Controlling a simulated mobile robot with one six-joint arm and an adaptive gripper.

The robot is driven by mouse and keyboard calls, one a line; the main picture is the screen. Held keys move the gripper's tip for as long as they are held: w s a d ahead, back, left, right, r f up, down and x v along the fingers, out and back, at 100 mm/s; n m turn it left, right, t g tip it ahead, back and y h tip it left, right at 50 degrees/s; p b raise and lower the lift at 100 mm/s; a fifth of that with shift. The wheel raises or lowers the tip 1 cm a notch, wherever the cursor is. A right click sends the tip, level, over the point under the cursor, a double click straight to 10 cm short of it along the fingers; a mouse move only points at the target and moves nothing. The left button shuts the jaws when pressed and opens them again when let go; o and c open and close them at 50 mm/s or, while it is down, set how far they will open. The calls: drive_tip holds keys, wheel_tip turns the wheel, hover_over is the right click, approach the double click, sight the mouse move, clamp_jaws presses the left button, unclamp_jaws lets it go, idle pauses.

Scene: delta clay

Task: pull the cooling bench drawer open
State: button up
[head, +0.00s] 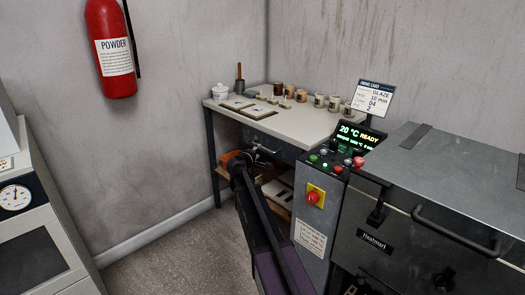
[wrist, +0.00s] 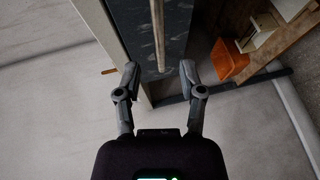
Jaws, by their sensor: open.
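The cooling bench (head: 290,127) stands in the corner with a pale top. Its dark drawer front (head: 258,137) is under the left part of the top and looks closed. A pale bar handle (head: 268,150) runs along it. In the wrist view the dark drawer front (wrist: 143,32) fills the upper middle, with the bar handle (wrist: 176,30) running up it. My gripper (wrist: 160,70) is open, its fingers apart on either side of the handle's lower end. I cannot tell whether they touch it. In the head view my gripper (head: 240,160) is beside the drawer, partly hidden by my arm.
An orange bin (wrist: 230,62) sits on the lower shelf, close to my right finger in the wrist view. Several cups and tiles stand on the bench top. A control pedestal (head: 316,215) and a kiln (head: 440,190) stand to the right. The floor (head: 180,255) to the left is clear.

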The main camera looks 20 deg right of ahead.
sight(263, 148)
drive_tip(key=shift+b+x, duration=0.45)
drive_tip(key=shift+x, duration=2.75)
drive_tip(key=shift+c, duration=0.2)
clamp_jaws()
drive_tip(key=shift+a, duration=0.25)
drive_tip(key=shift+d, duration=0.1)
drive_tip(key=shift+s+d, duration=0.15)
